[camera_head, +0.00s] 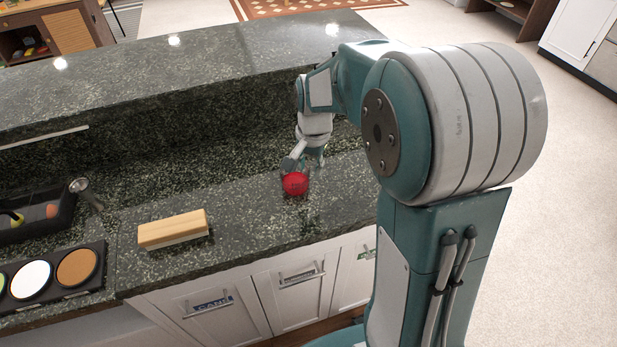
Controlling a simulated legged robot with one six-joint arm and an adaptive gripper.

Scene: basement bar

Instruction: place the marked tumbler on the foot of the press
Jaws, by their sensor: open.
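A bright red rounded thing (295,184), which looks like the marked tumbler, stands on the dark green granite counter right of centre. Its exact shape is hard to make out at this size. My gripper (304,164) is open, pointing down just behind and above it, with the fingers close to its top. I cannot tell whether they touch it. My arm comes in from the right. I cannot make out a press or its foot in this view.
A wooden block with a pale underside (173,230) lies on the counter left of the red thing. Further left are a metal round-headed tool (80,186), a dark tray with fruit (64,219) and a black holder with coloured discs (100,250). A raised granite ledge (190,62) runs behind.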

